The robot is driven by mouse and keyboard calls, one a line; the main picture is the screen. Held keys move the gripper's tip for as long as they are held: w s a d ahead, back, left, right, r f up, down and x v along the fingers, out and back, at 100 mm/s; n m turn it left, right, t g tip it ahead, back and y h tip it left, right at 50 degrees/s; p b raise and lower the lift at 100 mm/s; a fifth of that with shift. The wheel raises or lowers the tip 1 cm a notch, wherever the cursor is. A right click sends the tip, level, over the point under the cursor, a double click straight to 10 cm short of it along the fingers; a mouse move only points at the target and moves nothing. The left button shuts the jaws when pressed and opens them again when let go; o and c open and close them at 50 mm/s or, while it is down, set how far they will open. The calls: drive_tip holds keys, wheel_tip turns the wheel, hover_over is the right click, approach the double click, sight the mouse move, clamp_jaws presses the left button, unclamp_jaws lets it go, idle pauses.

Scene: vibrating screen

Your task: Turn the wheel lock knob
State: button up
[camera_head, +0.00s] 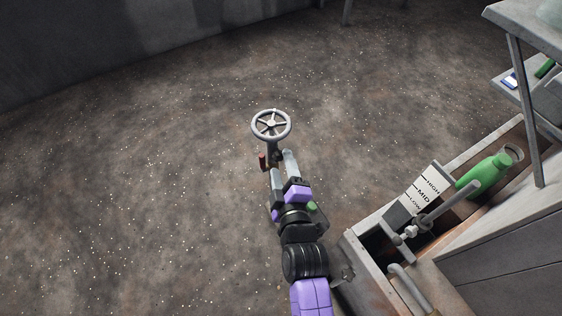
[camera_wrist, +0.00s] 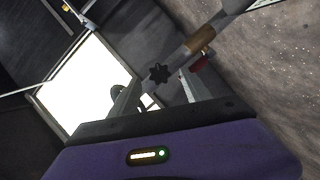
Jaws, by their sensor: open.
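A grey spoked handwheel (camera_head: 271,125) stands on an upright stem in the middle of the head view. A small red part (camera_head: 262,161) sits at the left of the stem; it also shows in the wrist view (camera_wrist: 200,63). A black star-shaped knob (camera_wrist: 158,72) shows beside the grey pipe with a brass-coloured section (camera_wrist: 200,40). My gripper (camera_head: 281,163) is just below the wheel, at the stem. In the wrist view my gripper (camera_wrist: 157,82) is open, and the knob appears between its fingertips. Whether the fingers touch it cannot be told. The head view does not clearly show the knob.
To the right is a trough (camera_head: 365,255) with a LOW/MID/HIGH plate (camera_head: 424,191) and a grey lever (camera_head: 450,202). A green bottle (camera_head: 484,174) lies there. A grey shelf stand (camera_head: 525,110) rises at the right edge. The speckled floor left of the wheel is clear.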

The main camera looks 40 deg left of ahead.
drive_tip(key=shift+x, duration=1.05)
clamp_jaws()
